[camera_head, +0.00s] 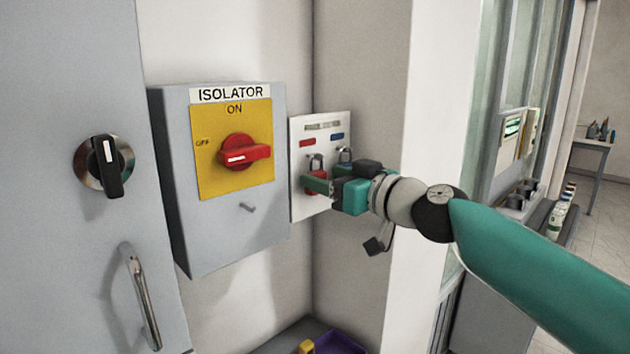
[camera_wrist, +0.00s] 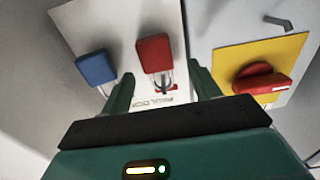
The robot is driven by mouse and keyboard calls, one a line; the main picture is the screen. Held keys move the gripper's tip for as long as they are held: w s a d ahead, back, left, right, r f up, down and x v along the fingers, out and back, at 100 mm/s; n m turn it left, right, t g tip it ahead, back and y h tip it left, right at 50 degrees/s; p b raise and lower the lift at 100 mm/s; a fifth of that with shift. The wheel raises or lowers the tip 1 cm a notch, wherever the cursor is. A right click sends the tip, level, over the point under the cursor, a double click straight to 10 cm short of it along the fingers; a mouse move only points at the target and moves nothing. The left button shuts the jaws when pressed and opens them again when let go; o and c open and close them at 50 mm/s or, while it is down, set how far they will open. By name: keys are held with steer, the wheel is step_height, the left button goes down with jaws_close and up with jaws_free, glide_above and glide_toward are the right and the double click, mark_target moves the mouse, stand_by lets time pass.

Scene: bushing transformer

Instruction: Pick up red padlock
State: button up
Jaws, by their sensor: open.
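The red padlock (camera_wrist: 154,52) hangs by its shackle on the white panel (camera_wrist: 130,18). The wrist view shows it upside down, with the body above the shackle. In the head view the padlock (camera_head: 320,174) is partly hidden behind my gripper (camera_head: 318,185). My gripper (camera_wrist: 162,74) is open, with its two green fingers spread and pointing at the panel. In the wrist view the padlock lies between the directions of the two fingertips, just beyond them. I cannot tell whether either finger touches it.
A blue padlock (camera_wrist: 96,68) hangs beside the red one; my gripper mostly hides it in the head view. The isolator box (camera_head: 222,236) with its red rotary switch (camera_head: 243,153) stands close on the left. A wall corner (camera_head: 432,150) is at right. A purple tray (camera_head: 338,343) lies below.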

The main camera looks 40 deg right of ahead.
steer(key=shift+w, duration=1)
steer(key=shift+s, duration=0.15)
steer(key=shift+c, duration=0.4)
steer(key=c, duration=1)
steer(key=shift+c, duration=0.2)
steer(key=shift+r, duration=0.85)
steer(key=s, duration=1.7)
steer(key=shift+s+d, duration=0.3)
steer(key=shift+s, duration=0.1)
steer(key=shift+r, duration=0.45)
steer(key=shift+r, duration=0.15)
